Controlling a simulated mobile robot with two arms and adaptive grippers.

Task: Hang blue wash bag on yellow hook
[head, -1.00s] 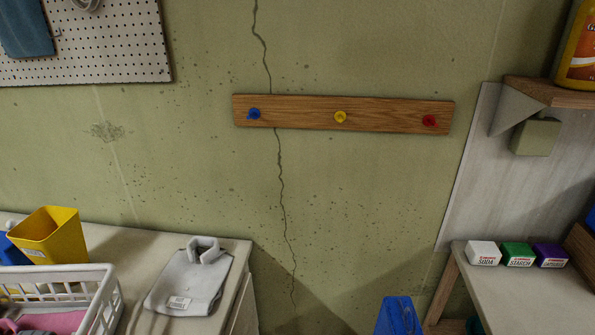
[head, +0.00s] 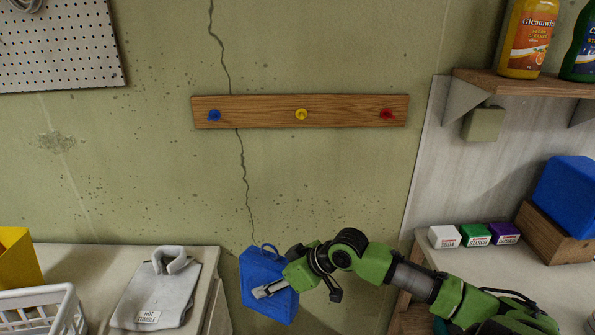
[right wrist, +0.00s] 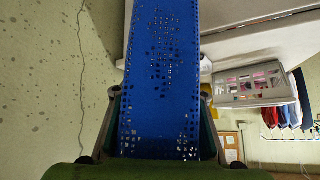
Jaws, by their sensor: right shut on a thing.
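The blue wash bag (head: 258,272) hangs in the air in front of the wall, with a small loop at its top. My right gripper (head: 270,290) is shut on the bag. In the right wrist view the perforated blue bag (right wrist: 163,75) sits between the two fingers (right wrist: 162,125). The yellow hook (head: 301,114) is the middle one on a wooden rail (head: 255,104), above and to the right of the bag. The hook is bare. My left gripper is not in view.
A blue hook (head: 214,115) and a red hook (head: 387,114) flank the yellow one, both bare. A folded grey shirt (head: 155,290) lies on the left counter near a white basket (head: 45,310). A shelf (head: 520,88) with bottles juts out at right.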

